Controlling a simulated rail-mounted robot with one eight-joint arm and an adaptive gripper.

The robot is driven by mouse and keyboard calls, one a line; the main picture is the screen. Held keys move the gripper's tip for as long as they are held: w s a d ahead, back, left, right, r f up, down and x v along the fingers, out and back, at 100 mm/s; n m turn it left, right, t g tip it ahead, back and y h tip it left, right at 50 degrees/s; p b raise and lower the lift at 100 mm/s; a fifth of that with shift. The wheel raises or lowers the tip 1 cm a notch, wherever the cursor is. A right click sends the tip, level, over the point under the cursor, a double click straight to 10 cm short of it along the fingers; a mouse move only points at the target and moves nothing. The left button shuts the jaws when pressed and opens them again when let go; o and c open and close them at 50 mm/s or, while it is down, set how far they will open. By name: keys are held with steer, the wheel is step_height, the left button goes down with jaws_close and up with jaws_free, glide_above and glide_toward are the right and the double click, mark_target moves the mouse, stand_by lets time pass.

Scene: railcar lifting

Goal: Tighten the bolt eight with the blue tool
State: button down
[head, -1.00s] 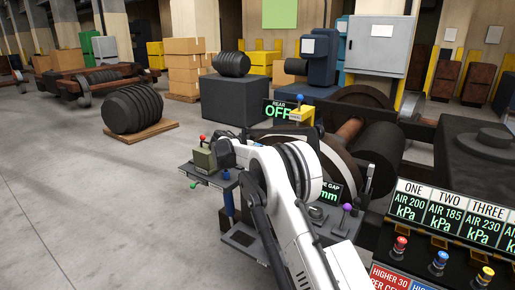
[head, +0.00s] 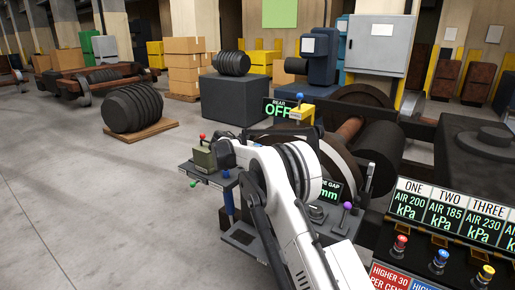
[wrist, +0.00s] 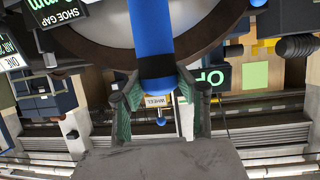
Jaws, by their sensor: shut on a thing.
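In the wrist view, which looks upside down, my gripper (wrist: 158,98) has its two green-padded fingers on either side of a thick blue cylindrical tool (wrist: 153,45). The fingers are shut on its rounded end, and the tool runs up out of the top of the picture, in front of a large dark round rim (wrist: 95,50). In the head view my white arm hides the gripper and the tool's held end. Bolt eight cannot be made out in either view.
A wheelset with a brown axle (head: 349,130) stands beyond my arm. A small shelf (head: 210,177) is left of my arm. A button panel (head: 440,250) is at right.

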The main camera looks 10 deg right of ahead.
steer(key=shift+f, duration=0.35)
stand_by(1.1)
steer(key=shift+r, duration=0.1)
steer(key=shift+r+p, duration=1.25)
steer(key=shift+r, duration=2.2)
